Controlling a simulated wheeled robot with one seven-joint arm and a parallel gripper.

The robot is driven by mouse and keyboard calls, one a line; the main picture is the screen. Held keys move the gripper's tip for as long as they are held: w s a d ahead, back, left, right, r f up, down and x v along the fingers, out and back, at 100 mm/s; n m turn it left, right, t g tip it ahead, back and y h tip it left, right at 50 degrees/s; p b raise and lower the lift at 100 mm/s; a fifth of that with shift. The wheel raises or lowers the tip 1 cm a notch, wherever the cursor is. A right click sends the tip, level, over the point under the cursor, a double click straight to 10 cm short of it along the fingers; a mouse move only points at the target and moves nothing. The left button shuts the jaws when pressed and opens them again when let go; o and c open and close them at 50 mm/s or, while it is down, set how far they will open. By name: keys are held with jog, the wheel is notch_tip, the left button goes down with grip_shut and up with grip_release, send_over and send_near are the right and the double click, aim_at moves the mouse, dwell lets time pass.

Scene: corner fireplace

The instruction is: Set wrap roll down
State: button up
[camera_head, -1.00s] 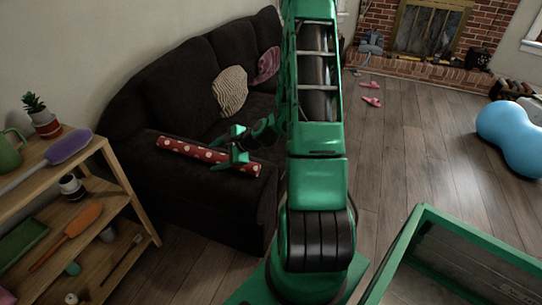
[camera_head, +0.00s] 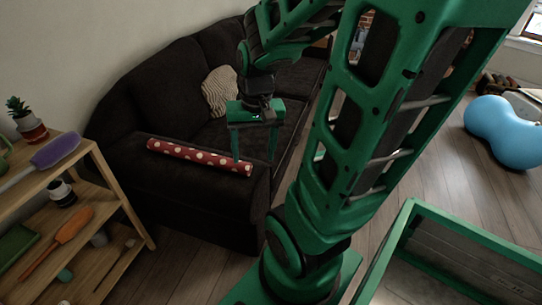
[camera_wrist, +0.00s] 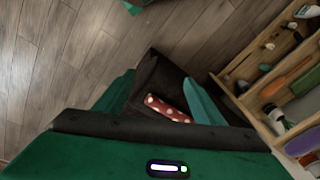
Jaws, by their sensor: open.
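The wrap roll (camera_head: 200,157) is red with pale dots. It lies along the top of the dark sofa's near armrest (camera_head: 205,190). My gripper (camera_head: 254,157) is open and empty, with its fingers pointing down above the sofa, near the roll's right end and apart from it. In the wrist view the roll (camera_wrist: 166,107) shows below and between the spread fingers (camera_wrist: 160,98), resting on the dark armrest. Part of the roll is hidden there by my gripper's body.
A wooden shelf (camera_head: 118,187) with a plant, brushes and pots stands at the left. A striped cushion (camera_head: 220,92) lies on the sofa. A green-framed box (camera_head: 470,245) is at the lower right, and a blue peanut-shaped ball (camera_head: 503,132) is on the floor beyond.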

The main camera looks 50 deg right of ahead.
jog(key=s+a+r+n+g, duration=0.1)
jog(key=s+r, duration=0.2)
jog(key=s, duration=0.5)
jog(key=shift+s+a+r+n, duration=0.15)
jog(key=shift+a+r+n, duration=0.15)
jog(key=shift+r+n, duration=0.1)
